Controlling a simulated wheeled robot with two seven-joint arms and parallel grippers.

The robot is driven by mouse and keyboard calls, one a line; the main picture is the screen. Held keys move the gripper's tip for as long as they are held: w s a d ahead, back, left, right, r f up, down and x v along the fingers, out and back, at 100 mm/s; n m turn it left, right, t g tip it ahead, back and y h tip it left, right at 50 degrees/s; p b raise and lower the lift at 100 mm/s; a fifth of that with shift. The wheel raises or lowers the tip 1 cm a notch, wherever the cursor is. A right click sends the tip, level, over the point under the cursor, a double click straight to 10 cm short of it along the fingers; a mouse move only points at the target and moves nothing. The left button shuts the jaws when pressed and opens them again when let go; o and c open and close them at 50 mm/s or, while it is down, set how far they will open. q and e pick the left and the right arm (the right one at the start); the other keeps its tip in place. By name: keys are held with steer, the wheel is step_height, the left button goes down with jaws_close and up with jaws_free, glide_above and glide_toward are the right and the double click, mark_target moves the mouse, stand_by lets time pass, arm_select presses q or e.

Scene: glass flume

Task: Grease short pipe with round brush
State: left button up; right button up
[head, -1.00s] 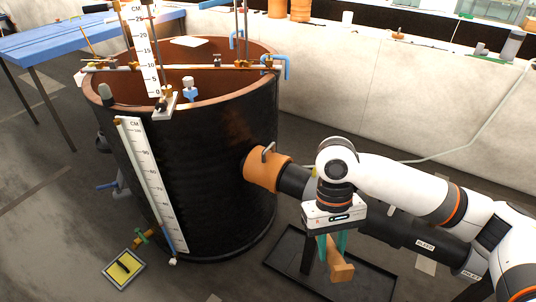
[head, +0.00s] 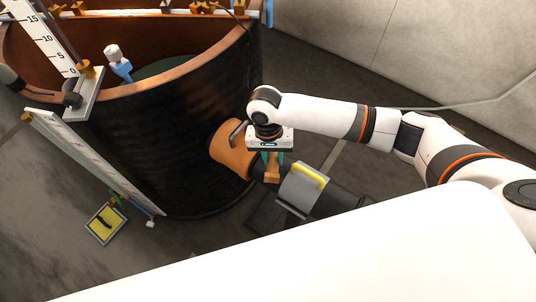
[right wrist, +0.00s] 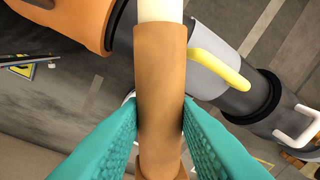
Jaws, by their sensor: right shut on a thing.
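My right gripper (head: 271,158) points down beside the tank and is shut on a brown wooden handle (head: 272,175), which I take to be the round brush's. In the right wrist view, the teal fingers (right wrist: 158,110) clasp the brown handle (right wrist: 160,70), and a cream-white part continues past its top. The bristles are not clearly visible. Below the handle runs a dark pipe (right wrist: 122,38) from the orange collar (head: 233,148) towards a grey sleeve with a yellow handle (head: 303,190). I cannot tell which piece is the short pipe. My left gripper is out of view.
The large black tank (head: 165,130) stands at left, with a white scale (head: 95,160) on its side. A yellow pad (head: 104,224) lies on the floor. A white part of my own body covers the lower right. The floor behind the tank is clear.

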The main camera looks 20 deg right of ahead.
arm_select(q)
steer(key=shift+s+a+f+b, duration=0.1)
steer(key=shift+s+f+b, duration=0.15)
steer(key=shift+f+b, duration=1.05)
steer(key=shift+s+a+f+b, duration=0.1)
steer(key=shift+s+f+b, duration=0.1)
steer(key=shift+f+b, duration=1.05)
arm_select(e)
step_height(320, 180, down, 11)
steer(key=a+m, duration=0.1)
steer(key=shift+a+t+h, duration=0.25)
steer(key=shift+t+h, duration=0.15)
arm_select(q)
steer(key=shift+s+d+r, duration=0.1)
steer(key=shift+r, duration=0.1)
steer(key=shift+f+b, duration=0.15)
steer(key=shift+b, duration=0.15)
arm_select(e)
steer(key=shift+f, duration=0.4)
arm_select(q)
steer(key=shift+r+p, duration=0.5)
arm_select(e)
steer(key=shift+w+a+r, duration=0.1)
steer(key=shift+a, duration=0.1)
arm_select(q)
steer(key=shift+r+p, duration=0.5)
arm_select(e)
steer(key=shift+d, duration=0.2)
